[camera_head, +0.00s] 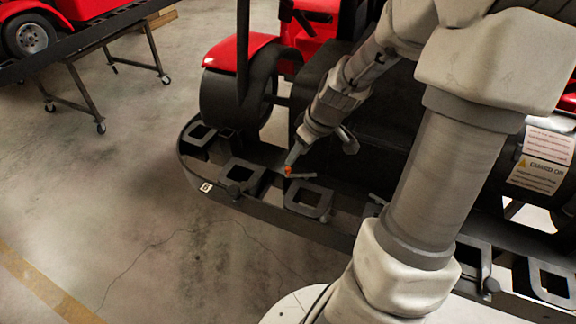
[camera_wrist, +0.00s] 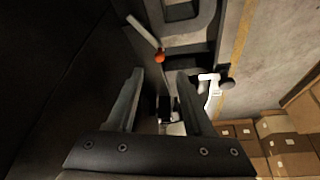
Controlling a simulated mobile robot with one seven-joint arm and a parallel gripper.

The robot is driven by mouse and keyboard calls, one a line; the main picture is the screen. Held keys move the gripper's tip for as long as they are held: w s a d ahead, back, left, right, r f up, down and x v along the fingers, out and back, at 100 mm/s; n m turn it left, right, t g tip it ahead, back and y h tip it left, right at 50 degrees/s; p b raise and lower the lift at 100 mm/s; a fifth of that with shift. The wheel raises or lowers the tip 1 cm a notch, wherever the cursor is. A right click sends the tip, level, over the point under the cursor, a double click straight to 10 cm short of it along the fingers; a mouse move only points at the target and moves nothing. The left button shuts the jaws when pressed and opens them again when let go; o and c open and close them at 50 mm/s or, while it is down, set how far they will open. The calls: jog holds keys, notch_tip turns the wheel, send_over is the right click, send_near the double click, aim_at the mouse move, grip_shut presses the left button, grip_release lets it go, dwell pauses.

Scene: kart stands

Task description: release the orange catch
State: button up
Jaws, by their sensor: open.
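The orange catch (camera_head: 288,171) is a small orange knob at the end of a thin grey lever, on the dark rail of the kart stand. In the wrist view the orange knob (camera_wrist: 160,57) lies just beyond the gap between my fingertips, with its pale lever running up and left. My gripper (camera_head: 292,160) is just above the catch in the head view. In the wrist view my gripper (camera_wrist: 160,73) is open, its two fingers apart with nothing between them. Whether a fingertip touches the knob I cannot tell.
The dark kart stand (camera_head: 243,178) has several square-holed brackets along its edge. A kart wheel with a red fender (camera_head: 240,52) stands behind my gripper. Cardboard boxes (camera_wrist: 277,140) show at lower right in the wrist view.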

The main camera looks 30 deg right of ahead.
aim_at(289, 169)
jog(key=b+x, duration=0.1)
jog(key=x, duration=0.6)
jog(key=shift+c, duration=0.3)
grip_shut()
